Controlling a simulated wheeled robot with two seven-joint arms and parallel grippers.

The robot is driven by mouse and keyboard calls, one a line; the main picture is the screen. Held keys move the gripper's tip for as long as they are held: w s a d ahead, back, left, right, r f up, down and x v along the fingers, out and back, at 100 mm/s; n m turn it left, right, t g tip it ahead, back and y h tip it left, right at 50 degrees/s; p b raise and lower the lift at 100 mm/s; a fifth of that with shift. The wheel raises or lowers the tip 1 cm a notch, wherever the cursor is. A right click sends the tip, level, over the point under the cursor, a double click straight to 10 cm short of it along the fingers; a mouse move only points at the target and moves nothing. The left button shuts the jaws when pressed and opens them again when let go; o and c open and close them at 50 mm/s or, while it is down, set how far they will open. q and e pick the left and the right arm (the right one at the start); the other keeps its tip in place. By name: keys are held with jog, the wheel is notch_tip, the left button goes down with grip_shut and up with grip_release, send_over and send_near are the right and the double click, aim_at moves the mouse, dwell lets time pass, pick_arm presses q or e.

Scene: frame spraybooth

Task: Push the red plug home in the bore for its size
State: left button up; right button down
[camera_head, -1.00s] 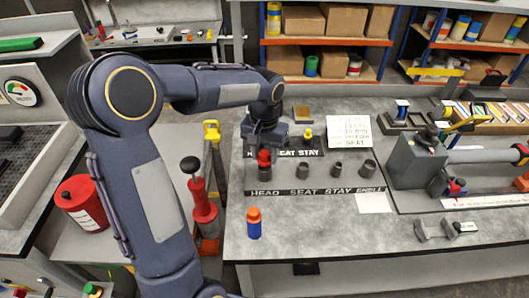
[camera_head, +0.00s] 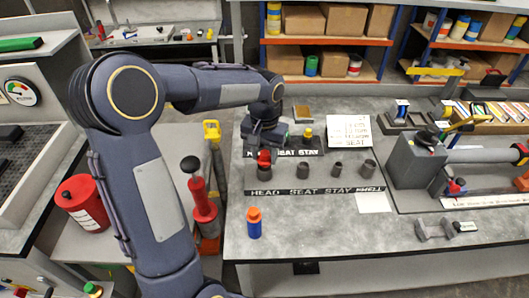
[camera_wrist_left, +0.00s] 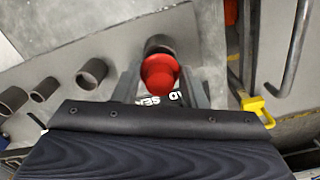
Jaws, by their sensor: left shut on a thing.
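The red plug (camera_head: 263,157) is between the fingers of my left gripper (camera_head: 264,151), which points down and is shut on it. The plug is at the mouth of the leftmost grey upright bore (camera_head: 265,171), over the HEAD label. In the left wrist view the red plug (camera_wrist_left: 160,73) is between the two fingers, with the bore's rim (camera_wrist_left: 158,43) just behind it. How deep the plug sits is hidden. Three other bores (camera_head: 303,170), (camera_head: 336,169), (camera_head: 369,167) stand open to the right along the strip. My right gripper is not in view.
A second labelled block (camera_head: 300,149) with a yellow knob is behind the row. A grey clamp fixture (camera_head: 417,160) stands to the right. A blue bottle with an orange cap (camera_head: 254,224) stands near the bench's front edge.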

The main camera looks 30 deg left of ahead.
aim_at(265, 153)
pick_arm(q)
jog(key=shift+f+b, duration=0.9)
jog(key=shift+f, duration=0.5)
jog(key=o, duration=1.1)
jog(key=shift+r, duration=0.1)
jog(key=shift+r, duration=0.1)
notch_tip(265, 153, up, 8)
jog(key=shift+f, duration=0.25)
